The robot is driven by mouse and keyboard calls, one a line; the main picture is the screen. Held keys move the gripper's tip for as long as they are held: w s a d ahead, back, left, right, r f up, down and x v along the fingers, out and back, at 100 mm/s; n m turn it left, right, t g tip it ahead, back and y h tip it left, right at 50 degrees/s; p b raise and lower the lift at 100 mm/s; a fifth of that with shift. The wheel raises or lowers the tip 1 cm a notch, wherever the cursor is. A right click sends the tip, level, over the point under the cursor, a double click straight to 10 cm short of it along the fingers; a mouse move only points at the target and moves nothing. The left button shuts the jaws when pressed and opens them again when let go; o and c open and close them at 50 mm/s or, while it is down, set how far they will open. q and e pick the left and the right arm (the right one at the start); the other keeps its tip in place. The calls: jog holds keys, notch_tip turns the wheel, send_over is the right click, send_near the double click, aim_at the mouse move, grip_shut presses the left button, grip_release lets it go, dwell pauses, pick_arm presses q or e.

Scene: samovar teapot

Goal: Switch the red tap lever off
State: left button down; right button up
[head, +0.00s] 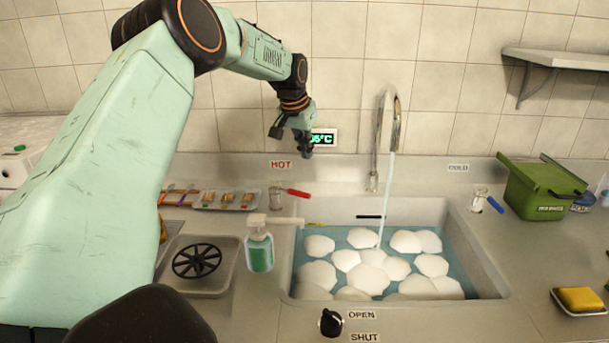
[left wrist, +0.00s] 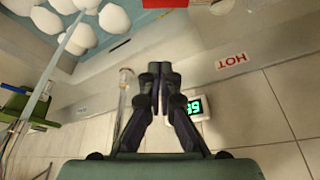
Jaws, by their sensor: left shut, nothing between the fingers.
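The red tap lever (head: 298,193) sticks out to the right from the hot tap (head: 277,196), left of the sink's back corner and below the HOT label (head: 281,164). A red piece, which looks like this lever, shows at the top edge of the left wrist view (left wrist: 165,3). My left gripper (head: 307,152) is shut and empty, pointing down above and behind the red lever, in front of the wall display. Its closed fingers show in the left wrist view (left wrist: 158,70), apart from the red piece. My right gripper is not in view.
Water runs from the tall spout (head: 391,115) into the sink (head: 480,265), which holds several white rounded pieces. A blue lever (head: 495,205) is at the right tap. A soap pump bottle (head: 259,248) stands left of the sink. A black knob (head: 331,322) is at the front.

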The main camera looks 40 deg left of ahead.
aim_at(290, 191)
pick_arm(q)
notch_tip(290, 191, down, 10)
jog(key=shift+s+b, duration=0.2)
jog(key=shift+b, duration=0.1)
dwell(0.8)
jog(key=shift+a+f, duration=0.1)
